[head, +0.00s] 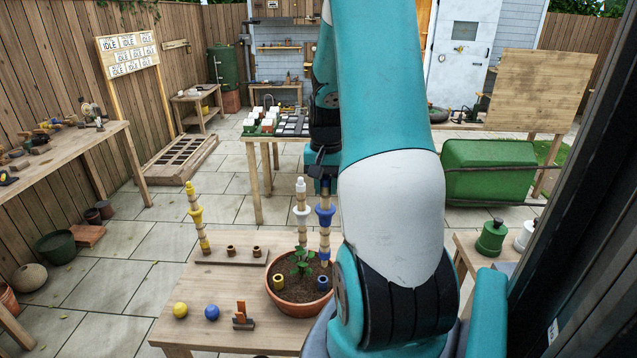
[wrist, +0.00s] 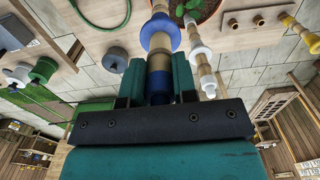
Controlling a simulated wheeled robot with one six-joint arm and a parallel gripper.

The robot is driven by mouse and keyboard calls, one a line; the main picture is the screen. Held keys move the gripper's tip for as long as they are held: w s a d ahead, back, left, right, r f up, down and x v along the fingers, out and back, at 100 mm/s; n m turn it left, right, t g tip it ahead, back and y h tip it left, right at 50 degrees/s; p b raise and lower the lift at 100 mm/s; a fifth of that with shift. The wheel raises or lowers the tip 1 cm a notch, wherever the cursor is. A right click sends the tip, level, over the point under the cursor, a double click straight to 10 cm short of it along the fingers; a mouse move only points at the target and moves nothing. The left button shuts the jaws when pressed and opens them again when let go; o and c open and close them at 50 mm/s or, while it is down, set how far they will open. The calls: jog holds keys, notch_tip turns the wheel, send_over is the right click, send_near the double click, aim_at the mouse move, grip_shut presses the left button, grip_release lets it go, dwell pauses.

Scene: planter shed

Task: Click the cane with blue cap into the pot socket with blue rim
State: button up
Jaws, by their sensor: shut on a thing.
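The blue-capped cane (head: 325,232) is a segmented wooden rod with a blue collar; its cap is mostly covered by my gripper. My gripper (head: 323,178) is shut on its top end and holds it nearly upright. The wrist view shows the cane (wrist: 160,62) between both fingers (wrist: 159,85). Its lower end is over the terracotta pot (head: 290,300), just above the blue-rimmed socket (head: 323,284) in the head view; I see a gap between them. The yellow-rimmed socket (head: 278,283) is empty at the pot's left. The blue socket is hidden in the wrist view.
A white-capped cane (head: 301,212) stands close left of the held cane, apparently in the pot behind a green plant (head: 302,262). A yellow-capped cane (head: 195,216) stands in a wooden rack (head: 218,258) with empty holders. Yellow (head: 180,310) and blue (head: 212,313) balls lie at front left.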

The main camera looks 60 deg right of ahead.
aim_at(324, 209)
jog(key=shift+w+a+r, duration=0.1)
jog(key=shift+w+a, duration=0.1)
jog(key=shift+a, duration=0.1)
jog(key=shift+s+f+b, duration=0.1)
jog(key=shift+f+b, duration=1.25)
jog(key=shift+f, duration=0.8)
jog(key=shift+f+b, duration=1.3)
jog(key=shift+f, duration=0.95)
jog(key=o, duration=1)
jog(key=shift+c, duration=0.2)
jog(key=shift+r, duration=0.15)
notch_tip(324, 209, up, 17)
jog(key=shift+d+r+b, duration=0.1)
jog(key=shift+b, duration=1.05)
